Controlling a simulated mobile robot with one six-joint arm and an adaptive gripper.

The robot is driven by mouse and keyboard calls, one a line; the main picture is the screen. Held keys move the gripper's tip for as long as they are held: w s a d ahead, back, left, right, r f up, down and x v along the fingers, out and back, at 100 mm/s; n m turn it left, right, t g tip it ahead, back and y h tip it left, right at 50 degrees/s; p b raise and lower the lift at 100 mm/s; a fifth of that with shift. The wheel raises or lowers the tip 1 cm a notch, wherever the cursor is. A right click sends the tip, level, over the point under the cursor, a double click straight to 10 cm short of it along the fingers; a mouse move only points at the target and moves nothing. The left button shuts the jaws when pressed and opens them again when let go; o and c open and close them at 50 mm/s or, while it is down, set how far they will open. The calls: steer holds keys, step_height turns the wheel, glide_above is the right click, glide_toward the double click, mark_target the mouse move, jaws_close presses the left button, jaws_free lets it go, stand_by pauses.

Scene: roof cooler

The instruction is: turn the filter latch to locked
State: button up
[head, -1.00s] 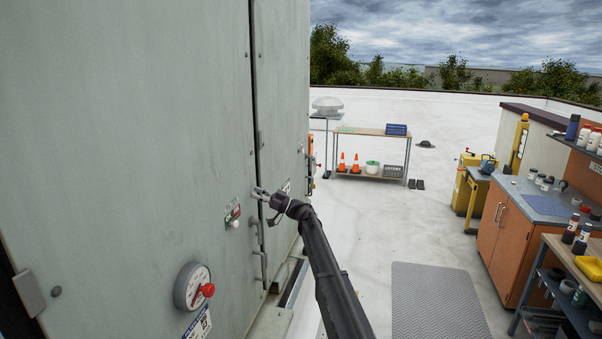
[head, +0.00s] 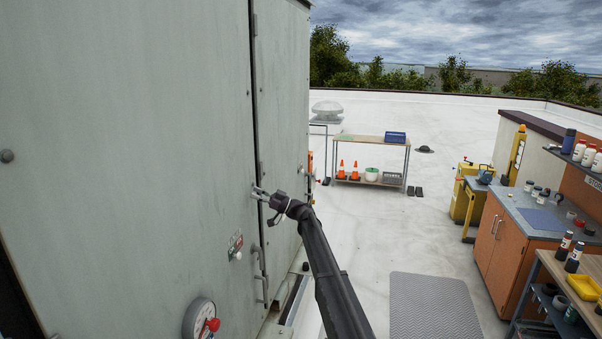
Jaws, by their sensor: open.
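My gripper (head: 259,194) is at the end of my dark arm, in front of the grey cabinet door (head: 130,150) near its vertical seam. Its fingers are apart, and nothing shows between them. Below it is a small red and green label (head: 236,241) with a pale round knob (head: 237,256). Beside these, at the seam, is a small metal lever-like fitting (head: 258,251), and below it a bar handle (head: 262,290). I cannot tell which fitting is the filter latch or how it is turned. The gripper is above these fittings; contact with the door cannot be told.
A round gauge with a red knob (head: 202,320) sticks out at the lower left. A grey mat (head: 437,307) lies on the white roof floor. An orange bench cabinet (head: 500,245) and shelves stand at the right. A table (head: 370,139) with cones below stands farther back.

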steer(key=shift+r+p, duration=0.7)
steer(key=shift+r, duration=0.35)
steer(key=shift+r+p, duration=0.4)
steer(key=shift+p, duration=0.05)
steer(key=shift+f, duration=0.1)
steer(key=shift+s, duration=0.55)
